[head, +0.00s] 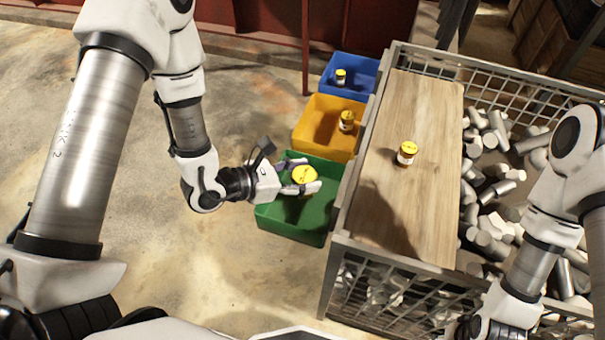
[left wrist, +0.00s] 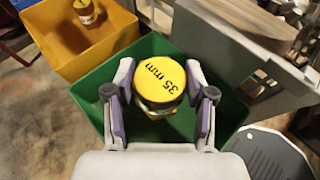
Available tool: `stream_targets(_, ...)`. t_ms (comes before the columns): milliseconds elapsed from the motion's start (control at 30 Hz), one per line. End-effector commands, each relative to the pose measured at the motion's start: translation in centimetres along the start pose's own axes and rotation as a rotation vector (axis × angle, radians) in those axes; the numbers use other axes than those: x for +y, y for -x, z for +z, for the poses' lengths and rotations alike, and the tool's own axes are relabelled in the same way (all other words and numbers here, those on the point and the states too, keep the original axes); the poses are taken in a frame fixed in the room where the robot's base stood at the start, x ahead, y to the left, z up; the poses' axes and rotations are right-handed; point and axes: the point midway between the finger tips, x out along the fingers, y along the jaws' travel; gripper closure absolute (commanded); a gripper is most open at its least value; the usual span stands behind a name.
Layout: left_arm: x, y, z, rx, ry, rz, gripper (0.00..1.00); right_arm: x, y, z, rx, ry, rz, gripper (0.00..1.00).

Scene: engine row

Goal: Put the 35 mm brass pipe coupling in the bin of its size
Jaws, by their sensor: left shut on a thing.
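The pipe coupling (head: 304,174) has a yellow top marked "35 mm", readable in the left wrist view (left wrist: 160,80); a strip of its brassy body shows below the top. My left gripper (head: 305,178) is shut on it, one finger on each side. The gripper holds it upright over the green bin (head: 305,232); the green bin is also below it in the left wrist view (left wrist: 92,83). How high it is above the bin floor is hard to tell. My right arm is at the right of the head view, and its gripper is out of sight.
Behind the green bin stand a yellow bin (head: 318,112) and a blue bin (head: 362,65), each with a yellow-topped coupling inside. Another yellow-topped coupling (head: 407,154) stands on a wooden board (head: 420,110) on a wire crate (head: 345,240) of metal pieces. Floor left of the bins is clear.

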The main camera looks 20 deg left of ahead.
Motion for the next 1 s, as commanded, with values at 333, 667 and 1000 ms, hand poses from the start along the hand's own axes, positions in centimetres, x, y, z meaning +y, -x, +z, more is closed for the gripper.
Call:
stream_targets(333,0.0,-0.5,-1.1,-0.001,0.0,0.0,0.94,0.0,-1.2,0.0,0.0,0.0,0.0,0.6)
stream_targets(667,0.0,-0.4,-1.1,0.0,0.001,0.0,0.21,0.0,-1.2,0.0,0.0,0.0,0.0,0.6)
stream_targets(1000,0.0,0.1,0.2,0.0,0.0,0.0,0.21,0.0,0.2,0.0,0.0,0.0,0.0,0.6)
